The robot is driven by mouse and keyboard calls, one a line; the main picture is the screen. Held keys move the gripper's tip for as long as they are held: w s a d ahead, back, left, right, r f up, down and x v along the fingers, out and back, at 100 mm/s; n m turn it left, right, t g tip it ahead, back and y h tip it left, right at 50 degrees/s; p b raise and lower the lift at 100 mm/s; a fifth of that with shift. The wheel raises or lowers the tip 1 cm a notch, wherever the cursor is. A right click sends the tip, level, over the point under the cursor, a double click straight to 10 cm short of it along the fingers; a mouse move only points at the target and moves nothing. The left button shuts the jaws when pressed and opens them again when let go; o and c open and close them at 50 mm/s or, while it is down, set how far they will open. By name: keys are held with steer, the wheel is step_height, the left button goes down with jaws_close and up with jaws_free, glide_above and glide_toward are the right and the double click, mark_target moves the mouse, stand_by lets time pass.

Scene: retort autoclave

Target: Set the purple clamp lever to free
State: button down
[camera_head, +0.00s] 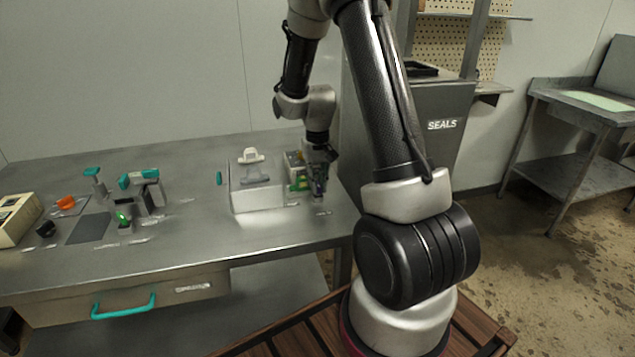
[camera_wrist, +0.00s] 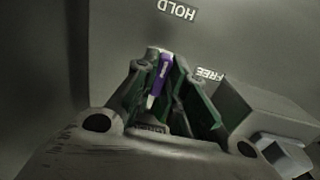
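The purple clamp lever (camera_wrist: 161,78) shows in the wrist view, with a pale tip at its lower end. It stands between the two fingers of my gripper (camera_wrist: 158,82), which are drawn in close on both sides of it and look shut on it. The HOLD label (camera_wrist: 176,10) is on the panel above the lever, and the FREE label (camera_wrist: 210,74) is to its right. Both read upside down. In the head view my gripper (camera_head: 318,178) is low over the right end of the steel table, and the lever is mostly hidden there.
A green-marked device (camera_head: 296,170) and a pale box (camera_head: 257,196) stand left of my gripper on the table (camera_head: 190,222). Several teal-handled fixtures are further left. A grey SEALS cabinet (camera_head: 441,105) stands behind my arm. A grey block (camera_wrist: 262,112) is close on the right in the wrist view.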

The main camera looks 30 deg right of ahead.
stand_by(0.4)
steer(key=m, duration=0.4)
steer(key=shift+m, duration=0.3)
steer(key=m, duration=0.4)
steer(key=shift+m, duration=0.3)
steer(key=m, duration=0.4)
steer(key=shift+m, duration=2.4)
steer(key=c, duration=1.5)
jaws_free()
steer(key=shift+o, duration=0.2)
steer(key=shift+r, duration=0.1)
